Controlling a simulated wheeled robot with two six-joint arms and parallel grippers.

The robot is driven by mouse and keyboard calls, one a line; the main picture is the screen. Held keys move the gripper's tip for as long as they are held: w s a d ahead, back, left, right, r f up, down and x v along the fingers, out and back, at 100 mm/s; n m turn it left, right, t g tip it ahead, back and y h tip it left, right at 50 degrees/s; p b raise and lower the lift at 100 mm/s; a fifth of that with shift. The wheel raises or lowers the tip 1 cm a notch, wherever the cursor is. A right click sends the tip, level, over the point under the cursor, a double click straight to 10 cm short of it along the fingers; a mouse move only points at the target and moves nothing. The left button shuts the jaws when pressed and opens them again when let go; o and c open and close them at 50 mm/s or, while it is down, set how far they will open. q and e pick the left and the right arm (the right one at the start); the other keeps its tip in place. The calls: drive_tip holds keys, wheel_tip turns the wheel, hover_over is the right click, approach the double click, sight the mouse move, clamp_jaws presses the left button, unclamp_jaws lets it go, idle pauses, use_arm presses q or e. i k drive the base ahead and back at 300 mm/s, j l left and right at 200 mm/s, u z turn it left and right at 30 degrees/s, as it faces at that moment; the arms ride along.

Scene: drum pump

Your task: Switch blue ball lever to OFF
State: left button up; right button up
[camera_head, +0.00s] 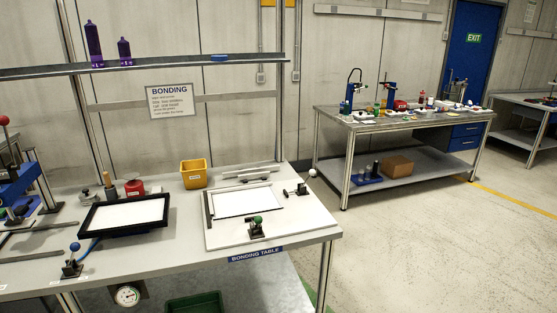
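The blue ball lever (74,248) stands at the front left of the bonding table (180,262). Its blue ball sits on a short, roughly upright stem above a small dark base (72,269). A thin blue hose or cable runs from near the lever toward the black-framed tray (124,214). Small pale labels lie by the base, too small to read, so I cannot tell its ON or OFF position. Neither of my grippers is in view.
A green ball lever (257,221) and a white ball lever (306,182) stand by the white board (228,239). A yellow bin (194,173) is at the back. A round gauge (127,296) hangs under the front edge. A blue press (18,186) stands at the left.

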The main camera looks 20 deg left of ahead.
sight(75, 246)
drive_tip(key=u, duration=2.05)
